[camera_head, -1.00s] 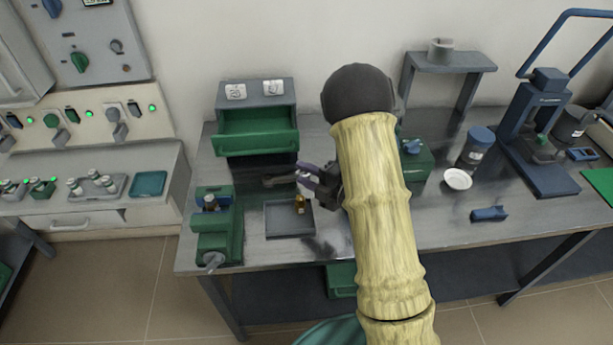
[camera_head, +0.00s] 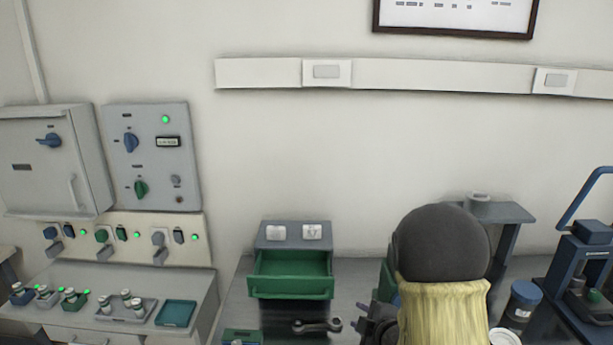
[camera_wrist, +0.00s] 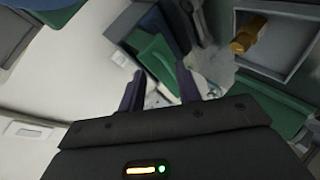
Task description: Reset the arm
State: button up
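My arm's yellow link with its dark rounded joint (camera_head: 441,243) stands in the lower right of the head view. My gripper shows only in part beside it, low in the head view. In the wrist view my gripper (camera_wrist: 158,90) has its two dark fingers apart, with nothing seen held between them. It is clear of the grey tray (camera_wrist: 262,70), which lies to the upper right with a brass-coloured piece (camera_wrist: 248,36) in it.
A grey unit with an open green drawer (camera_head: 290,288) stands on the bench left of my arm. A wrench-like tool (camera_head: 317,326) lies in front. A blue-lidded jar (camera_head: 522,302), a blue press (camera_head: 585,262) and a grey stand (camera_head: 500,210) are to the right. Control panels fill the left.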

jog(key=s+d+r+m+g+h+p, duration=0.1)
jog(key=s+r+m+g+h+p, duration=0.1)
jog(key=s+m, duration=0.6)
jog(key=s+d+r+m+g+h+p, duration=0.1)
jog(key=s+r+m+g, duration=0.4)
jog(key=s, duration=0.7)
jog(key=m+g+h+p, duration=0.1)
jog(key=m+g, duration=0.1)
jog(key=m, duration=0.1)
jog(key=shift+r+m, duration=0.2)
jog(key=shift+m, duration=0.1)
